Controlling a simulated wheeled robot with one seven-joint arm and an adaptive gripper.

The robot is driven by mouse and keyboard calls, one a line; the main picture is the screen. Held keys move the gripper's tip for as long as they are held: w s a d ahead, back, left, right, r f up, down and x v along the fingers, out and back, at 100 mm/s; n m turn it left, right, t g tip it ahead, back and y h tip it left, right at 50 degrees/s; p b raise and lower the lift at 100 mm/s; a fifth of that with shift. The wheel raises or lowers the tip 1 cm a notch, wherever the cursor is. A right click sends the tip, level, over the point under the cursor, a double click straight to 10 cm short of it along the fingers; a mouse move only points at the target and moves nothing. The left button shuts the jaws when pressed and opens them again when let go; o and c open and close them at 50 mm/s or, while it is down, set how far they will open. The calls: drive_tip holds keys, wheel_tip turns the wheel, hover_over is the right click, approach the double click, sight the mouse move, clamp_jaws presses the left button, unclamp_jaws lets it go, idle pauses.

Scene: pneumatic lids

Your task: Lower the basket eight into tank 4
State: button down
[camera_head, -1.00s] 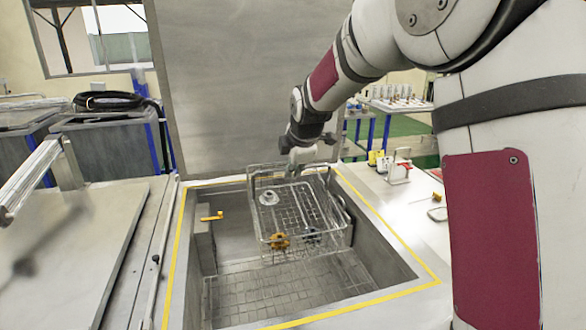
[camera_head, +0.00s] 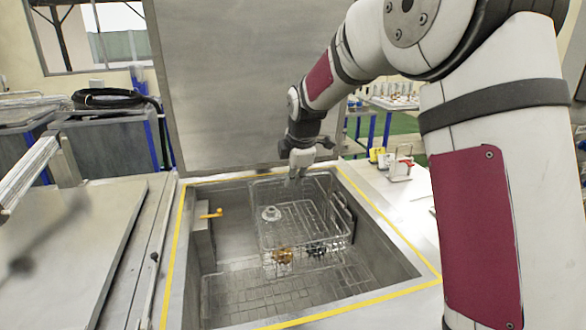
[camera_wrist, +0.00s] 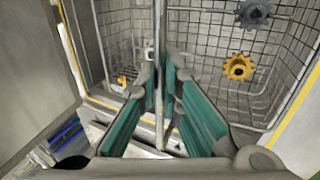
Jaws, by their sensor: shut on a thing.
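A wire basket (camera_head: 348,238) hangs inside the open tank (camera_head: 190,290) with the yellow-edged rim, its top near rim level. In the basket lie a pale round part (camera_head: 271,213), an orange gear (camera_head: 283,255) and a dark gear (camera_head: 316,249). The wrist view shows the orange gear (camera_wrist: 238,67) and the dark gear (camera_wrist: 253,13) through the mesh. My gripper (camera_head: 301,172) is at the basket's back side. In the wrist view its green-padded fingers (camera_wrist: 161,85) are shut on a thin upright bar of the basket. Whether the basket touches the tank floor is hard to tell.
The raised lid (camera_head: 235,90) stands upright behind the tank. An orange lever (camera_head: 212,214) sticks out inside the left wall. A flat closed cover (camera_head: 70,250) lies to the left. Small clamps (camera_head: 400,170) stand on the right ledge. A grid (camera_head: 270,297) covers the tank floor.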

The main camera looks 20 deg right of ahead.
drive_tip(key=shift+f+g, duration=0.3)
drive_tip(key=shift+f, duration=0.25)
wheel_tip(320, 180, down, 24)
drive_tip(key=b, duration=0.6)
drive_tip(key=shift+r+b, duration=0.2)
drive_tip(key=shift+b, duration=0.1)
idle(2.0)
drive_tip(key=shift+f+b, duration=0.35)
drive_tip(key=shift+f, duration=0.45)
idle(0.7)
drive_tip(key=shift+s+f, duration=0.3)
drive_tip(key=shift+f, duration=0.4)
idle(0.3)
drive_tip(key=c, duration=1.7)
unclamp_jaws()
drive_tip(key=shift+w+r, duration=0.1)
drive_tip(key=shift+w, duration=0.05)
